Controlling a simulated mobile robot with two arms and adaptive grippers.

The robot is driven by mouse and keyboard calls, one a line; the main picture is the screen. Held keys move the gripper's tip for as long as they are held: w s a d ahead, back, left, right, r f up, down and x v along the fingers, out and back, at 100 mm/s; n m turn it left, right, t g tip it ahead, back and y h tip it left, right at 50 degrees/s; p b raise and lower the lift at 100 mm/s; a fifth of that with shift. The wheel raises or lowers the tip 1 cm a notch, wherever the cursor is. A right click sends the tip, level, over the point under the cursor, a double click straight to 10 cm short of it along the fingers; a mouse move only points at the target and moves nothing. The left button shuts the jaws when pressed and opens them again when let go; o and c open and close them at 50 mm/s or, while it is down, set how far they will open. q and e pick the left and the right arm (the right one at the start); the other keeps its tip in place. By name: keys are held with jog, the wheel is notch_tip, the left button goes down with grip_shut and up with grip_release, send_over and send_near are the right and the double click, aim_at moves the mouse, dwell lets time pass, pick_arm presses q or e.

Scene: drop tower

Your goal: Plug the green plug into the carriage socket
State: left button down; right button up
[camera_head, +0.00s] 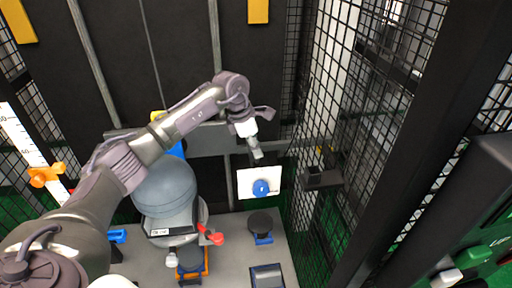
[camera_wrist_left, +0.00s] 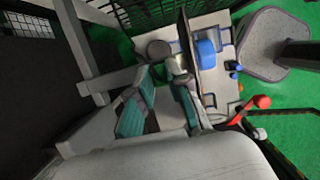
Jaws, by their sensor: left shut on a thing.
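My left gripper (camera_head: 255,152) reaches in from the left and hangs above the white plate in the head view. I cannot make out the socket. My right gripper is out of view.
A grey rounded body (camera_head: 165,187) with a label stands below my arm, near a red handle (camera_head: 211,236). A white plate (camera_head: 246,180) carries a blue disc (camera_head: 261,188). A black mesh fence (camera_head: 318,120) stands close right of the gripper. The grey bench (camera_head: 233,254) holds several small fixtures.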

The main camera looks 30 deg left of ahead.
pick_arm(q)
jog(key=shift+f+b, duration=0.65)
jog(key=shift+f, duration=0.45)
jog(key=shift+f, duration=0.2)
jog(key=c, duration=1)
grip_release()
jog(key=v, duration=1.2)
